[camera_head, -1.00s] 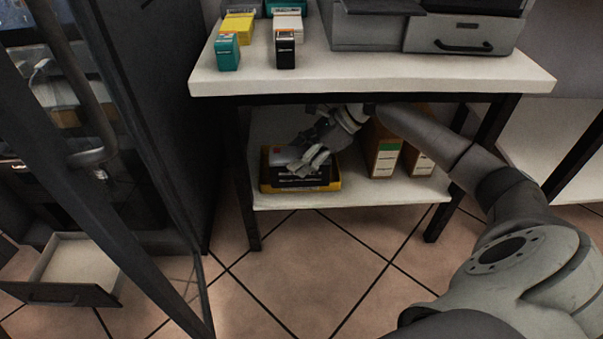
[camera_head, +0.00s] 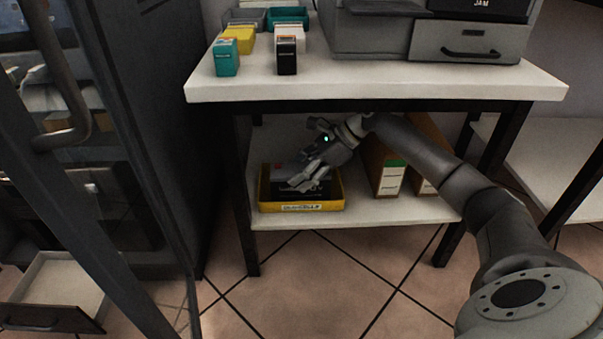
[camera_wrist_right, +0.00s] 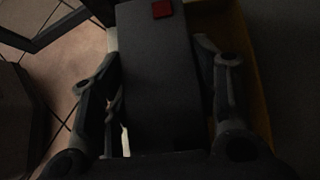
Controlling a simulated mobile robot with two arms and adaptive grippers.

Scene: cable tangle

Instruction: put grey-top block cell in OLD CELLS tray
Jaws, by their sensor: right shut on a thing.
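The block cell (camera_head: 287,184), dark with a grey top and a red mark, is at the yellow OLD CELLS tray (camera_head: 318,207) on the lower shelf. It shows behind the tray's front wall, within its outline; I cannot tell if it touches the floor of the tray. My right gripper (camera_head: 308,181) reaches in from the right and is shut on the block. In the right wrist view the block (camera_wrist_right: 157,80) lies between the two fingers (camera_wrist_right: 165,85), with a yellow tray wall (camera_wrist_right: 249,75) beside it. My left gripper is out of view.
The tabletop (camera_head: 370,84) is close above my arm. Binders (camera_head: 388,176) stand on the lower shelf right of the tray. Teal (camera_head: 226,57), yellow and black-fronted cells (camera_head: 287,55) stand on the tabletop. A dark cabinet (camera_head: 150,130) is at the left, with an open drawer (camera_head: 60,285).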

